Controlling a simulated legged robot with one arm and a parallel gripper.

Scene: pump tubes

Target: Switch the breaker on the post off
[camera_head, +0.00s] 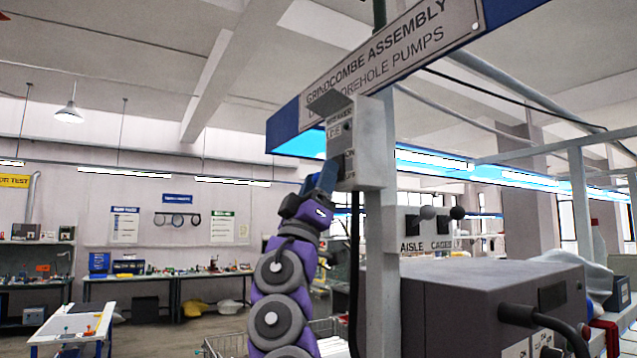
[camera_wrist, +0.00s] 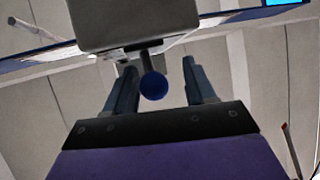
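The breaker box (camera_head: 372,150) is a pale grey box high on the white post (camera_head: 382,270), under the sign. Its label reads BREAKER, with ON lower down. My gripper (camera_head: 326,178) is raised at the box's lower left side, fingers pointing up at it. In the wrist view the gripper (camera_wrist: 159,66) is open, its two fingers apart. A lever with a round blue knob (camera_wrist: 153,86) and a dark stem comes from the underside or face of the box (camera_wrist: 133,22) and shows between the fingers, with gaps on both sides. In the head view the knob is hidden by my gripper.
Two switches with round knobs, labelled AISLE (camera_head: 411,246) and CAGE (camera_head: 441,245), sit lower on the right. A large grey machine housing (camera_head: 490,300) stands below them. The Grindcombe Assembly sign (camera_head: 395,50) hangs above. Workbenches line the back wall.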

